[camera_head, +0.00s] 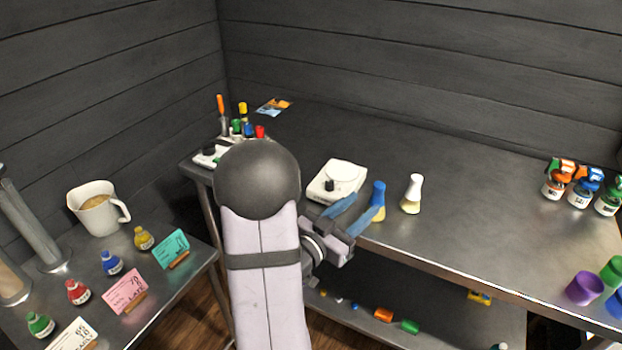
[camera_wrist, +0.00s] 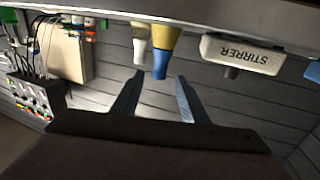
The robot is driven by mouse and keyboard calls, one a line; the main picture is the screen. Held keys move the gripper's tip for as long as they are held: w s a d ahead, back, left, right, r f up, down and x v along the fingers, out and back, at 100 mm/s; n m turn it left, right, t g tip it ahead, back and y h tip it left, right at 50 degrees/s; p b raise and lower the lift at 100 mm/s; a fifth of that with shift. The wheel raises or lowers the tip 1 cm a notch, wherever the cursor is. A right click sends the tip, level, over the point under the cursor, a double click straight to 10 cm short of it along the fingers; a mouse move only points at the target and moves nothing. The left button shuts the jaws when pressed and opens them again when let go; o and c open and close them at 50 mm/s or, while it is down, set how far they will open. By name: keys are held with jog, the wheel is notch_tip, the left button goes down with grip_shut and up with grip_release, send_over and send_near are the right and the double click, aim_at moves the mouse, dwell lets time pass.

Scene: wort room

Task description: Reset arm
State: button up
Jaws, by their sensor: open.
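My gripper (camera_head: 364,203) is open at the front edge of the metal table (camera_head: 470,215). Its two blue fingers are apart, and nothing shows held between them. In the wrist view, which is upside down, the open fingers (camera_wrist: 160,75) point toward a flask with a blue top and yellow base (camera_wrist: 160,58). That blue-topped flask (camera_head: 378,192) stands upright just beyond the fingertips in the head view. I cannot tell whether a finger touches it. A white-topped flask (camera_head: 413,192) stands to its right.
A white stirrer (camera_head: 338,181) sits behind the gripper; its label reads in the wrist view (camera_wrist: 243,54). Labelled bottles (camera_head: 580,190) and a purple cup (camera_head: 584,288) stand at right. A jug (camera_head: 97,207) is on the left table. The table's middle right is clear.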

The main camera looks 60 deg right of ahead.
jog(key=shift+w, duration=0.1)
jog(key=w+a+f+n+t+y+p, duration=0.2)
jog(key=w+a+n+t+y, duration=0.3)
jog(key=w, duration=0.7)
jog(key=w+a+f+n+t+y+p, duration=0.2)
jog(key=w+a+t, duration=0.4)
jog(key=w, duration=0.5)
jog(key=w+a+f+n+y+p, duration=0.15)
jog(key=w+a+n+y, duration=0.3)
jog(key=a, duration=0.55)
jog(key=s+a+n+g+y+p, duration=0.15)
jog(key=a+n+y, duration=0.3)
jog(key=a, duration=1.05)
jog(key=s+a+r+n+g+y+p, duration=0.1)
jog(key=s+a+n+g, duration=0.4)
jog(key=s, duration=0.6)
jog(key=shift+s+a+r+p, duration=0.2)
jog(key=shift+a+r+p, duration=0.6)
jog(key=shift+a, duration=0.45)
jog(key=shift+r, duration=0.1)
